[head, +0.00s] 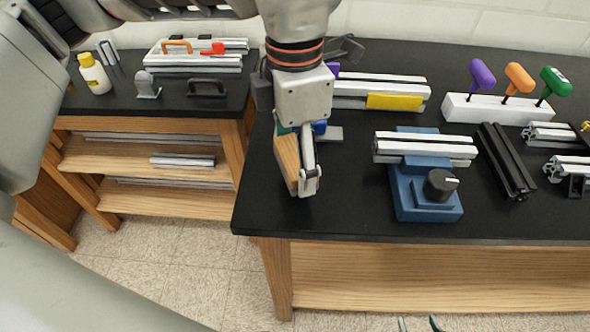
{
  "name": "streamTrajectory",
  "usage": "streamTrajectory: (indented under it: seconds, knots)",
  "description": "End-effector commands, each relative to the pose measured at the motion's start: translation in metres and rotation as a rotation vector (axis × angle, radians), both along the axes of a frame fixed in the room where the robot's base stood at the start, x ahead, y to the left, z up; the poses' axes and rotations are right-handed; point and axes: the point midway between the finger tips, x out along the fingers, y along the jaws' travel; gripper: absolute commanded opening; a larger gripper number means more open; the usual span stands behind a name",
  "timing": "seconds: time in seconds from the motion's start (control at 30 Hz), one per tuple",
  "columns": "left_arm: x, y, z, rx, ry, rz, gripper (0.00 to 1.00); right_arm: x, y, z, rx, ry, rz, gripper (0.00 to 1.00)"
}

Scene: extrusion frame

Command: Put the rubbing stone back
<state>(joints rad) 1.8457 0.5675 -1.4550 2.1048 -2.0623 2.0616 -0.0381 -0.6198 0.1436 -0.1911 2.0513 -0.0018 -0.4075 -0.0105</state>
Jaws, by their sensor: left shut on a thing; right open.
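My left gripper (308,182) points down over the left front part of the near black bench top. It is shut on a tan, wood-coloured block with a darker edge, which I take to be the rubbing stone (286,158). The block shows mostly left of the fingers, and the rest is hidden behind them. Whether it touches the bench I cannot tell. A small grey flat piece (333,133) lies just behind the gripper, beside something blue. The tips of my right gripper (418,325) show at the bottom edge, apart and empty, in front of the bench.
A blue fixture (412,205) with a dark knob holds an extrusion right of my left gripper. Behind are a yellow piece (394,102) and a white block (486,110) with coloured hex keys. Black extrusions (506,162) lie right.

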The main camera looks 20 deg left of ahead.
Motion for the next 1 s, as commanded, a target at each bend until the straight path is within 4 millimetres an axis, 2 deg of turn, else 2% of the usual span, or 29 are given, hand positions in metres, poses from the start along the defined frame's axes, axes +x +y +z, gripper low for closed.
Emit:
streamTrajectory:
  seconds: [0.27, 0.67, 0.7, 0.77, 1.0]
  knots:
    - [-0.001, 0.000, -0.038, 0.000, 0.005, -0.001, 0.49, 0.000, 0.000, -0.004, -0.001, 0.001, 0.000, 0.44]
    - [0.000, 0.000, -0.042, 0.000, 0.001, 0.000, 0.49, 0.001, 0.000, -0.004, -0.001, -0.001, -0.002, 0.44]
    - [0.000, 0.000, -0.043, 0.000, 0.001, 0.000, 0.74, 0.001, 0.000, -0.004, -0.001, -0.001, -0.002, 0.44]
    - [0.000, 0.000, -0.042, 0.001, 0.001, 0.000, 0.86, 0.001, 0.000, -0.004, -0.002, 0.000, -0.001, 0.44]
    - [0.000, 0.000, -0.042, 0.000, 0.001, 0.000, 0.86, 0.000, 0.000, -0.005, -0.002, 0.001, -0.001, 0.44]
